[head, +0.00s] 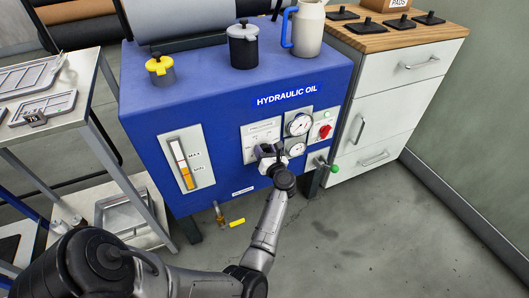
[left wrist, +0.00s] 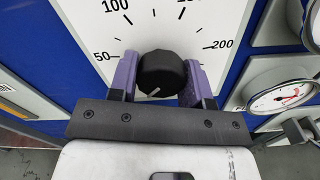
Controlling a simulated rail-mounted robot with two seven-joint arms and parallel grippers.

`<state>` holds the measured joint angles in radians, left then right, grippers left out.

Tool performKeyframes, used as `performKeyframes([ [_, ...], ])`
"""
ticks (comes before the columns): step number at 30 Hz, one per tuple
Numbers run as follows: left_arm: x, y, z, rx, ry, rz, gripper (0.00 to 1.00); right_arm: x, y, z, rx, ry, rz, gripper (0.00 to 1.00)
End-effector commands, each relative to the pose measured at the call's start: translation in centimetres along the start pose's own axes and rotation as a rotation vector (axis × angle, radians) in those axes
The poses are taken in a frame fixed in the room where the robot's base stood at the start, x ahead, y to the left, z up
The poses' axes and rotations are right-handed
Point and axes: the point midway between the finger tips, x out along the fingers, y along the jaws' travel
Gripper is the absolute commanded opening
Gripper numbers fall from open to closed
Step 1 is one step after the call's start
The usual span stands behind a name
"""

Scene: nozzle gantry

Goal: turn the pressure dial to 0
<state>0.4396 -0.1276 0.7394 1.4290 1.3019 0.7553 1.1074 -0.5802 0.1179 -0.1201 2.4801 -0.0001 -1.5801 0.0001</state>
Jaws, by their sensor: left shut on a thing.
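The pressure dial is a black round knob (left wrist: 163,72) on a white scale plate (left wrist: 105,35) marked 50, 100 and 200 in the left wrist view. A white line on the knob points to the lower left, below the 50 mark. The 0 mark is not visible. My left gripper (left wrist: 162,80) is shut on the knob, one purple finger on each side. In the head view my left gripper (head: 266,155) is at the lower part of the pressure plate (head: 262,132) and hides the knob. My right gripper is not in view.
The plate is on a blue hydraulic oil cabinet (head: 200,108). Two round gauges (head: 299,124) and a red switch (head: 325,131) sit close on the right. A level gauge (head: 186,160) is on the left. A green-knobbed lever (head: 334,168) sticks out at lower right.

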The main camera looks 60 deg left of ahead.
Motion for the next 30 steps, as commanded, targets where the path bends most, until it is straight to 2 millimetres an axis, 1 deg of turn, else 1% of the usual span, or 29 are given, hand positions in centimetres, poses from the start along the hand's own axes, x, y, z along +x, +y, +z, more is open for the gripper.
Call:
performKeyframes([
  [13, -0.02, -0.02, -0.06, -0.009, 0.002, 0.0, 0.21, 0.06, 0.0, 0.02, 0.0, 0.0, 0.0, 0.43],
  [14, -0.02, -0.02, -0.06, -0.009, 0.002, 0.0, 0.47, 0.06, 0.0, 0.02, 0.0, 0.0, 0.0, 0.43],
  [20, -0.02, -0.01, -0.04, -0.008, 0.001, 0.0, 0.66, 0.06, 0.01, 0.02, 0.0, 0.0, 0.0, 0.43],
  [21, -0.01, -0.01, -0.03, -0.008, 0.001, 0.0, 0.69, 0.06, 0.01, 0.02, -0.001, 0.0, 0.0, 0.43],
  [27, -0.05, -0.01, -0.01, -0.007, 0.001, 0.0, 0.69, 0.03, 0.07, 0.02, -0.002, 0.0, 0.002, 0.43],
  [30, -0.6, 0.0, 0.06, -0.006, 0.002, -0.001, 0.69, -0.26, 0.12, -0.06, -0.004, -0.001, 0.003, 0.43],
])
